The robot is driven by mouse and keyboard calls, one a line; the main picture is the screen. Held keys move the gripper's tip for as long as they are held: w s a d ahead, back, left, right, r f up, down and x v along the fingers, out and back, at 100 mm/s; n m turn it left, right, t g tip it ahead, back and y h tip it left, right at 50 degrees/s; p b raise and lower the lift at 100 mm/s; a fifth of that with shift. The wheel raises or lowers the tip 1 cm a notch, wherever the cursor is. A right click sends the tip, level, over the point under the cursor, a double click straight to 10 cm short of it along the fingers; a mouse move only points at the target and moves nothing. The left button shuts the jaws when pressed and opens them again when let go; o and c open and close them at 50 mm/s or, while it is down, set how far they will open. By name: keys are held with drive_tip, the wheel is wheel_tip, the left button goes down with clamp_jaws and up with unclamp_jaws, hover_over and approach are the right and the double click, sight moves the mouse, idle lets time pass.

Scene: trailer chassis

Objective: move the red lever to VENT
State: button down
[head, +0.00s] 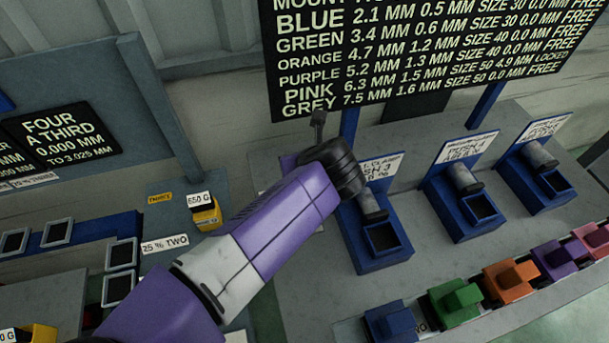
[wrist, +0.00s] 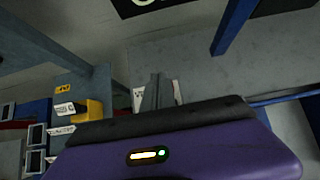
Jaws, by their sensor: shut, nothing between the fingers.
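My gripper (head: 318,122) is at the end of my purple arm, in front of the grey wall below the large black sign. Its grey fingers also show in the wrist view (wrist: 157,92), close together with nothing between them. I cannot make out the red lever or a VENT marking in either view. My arm hides part of the bench behind it.
Blue stations (head: 383,238) with grey cylinders stand on the right bench. Colored blocks (head: 508,281) line its front edge. A yellow block (head: 207,215) labeled 650 G stands at left. A black sign (head: 420,55) hangs above on blue posts.

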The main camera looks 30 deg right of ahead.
drive_tip(key=shift+w+d+r, duration=0.1)
drive_tip(key=shift+w+r, duration=0.1)
drive_tip(key=shift+r, duration=0.5)
drive_tip(key=shift+w+a+r, duration=0.1)
drive_tip(key=shift+w+r, duration=0.1)
drive_tip(key=shift+r, duration=0.45)
drive_tip(key=shift+w+d+r, duration=0.1)
drive_tip(key=shift+w+r, duration=0.1)
drive_tip(key=shift+r, duration=0.5)
drive_tip(key=shift+s+f, duration=0.1)
